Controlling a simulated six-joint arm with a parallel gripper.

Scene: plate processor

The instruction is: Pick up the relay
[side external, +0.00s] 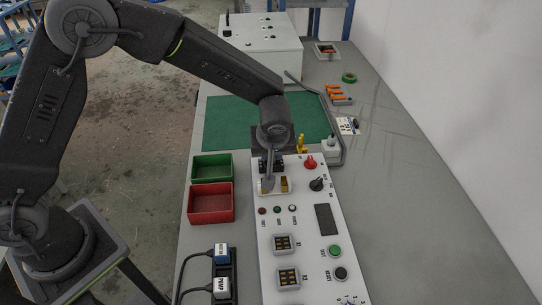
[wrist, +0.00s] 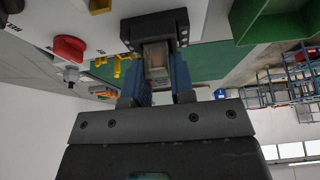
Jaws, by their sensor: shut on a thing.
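The relay (wrist: 157,66) is a small block with a clear, brownish case. In the wrist view it sits between the two blue fingers of my gripper (wrist: 157,78), which is shut on it. Its far end meets a black socket (wrist: 154,28) on the white panel. I cannot tell whether it is still seated in the socket or just clear of it. In the side external view my wrist is over the upper left part of the control panel (side external: 303,222), and the relay cannot be made out there.
A red knob (side external: 310,162) and a black knob (side external: 317,184) stand right of my gripper. Green (side external: 211,166) and red (side external: 211,203) bins lie to the left. A green mat (side external: 230,120) and a white box (side external: 262,45) are behind.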

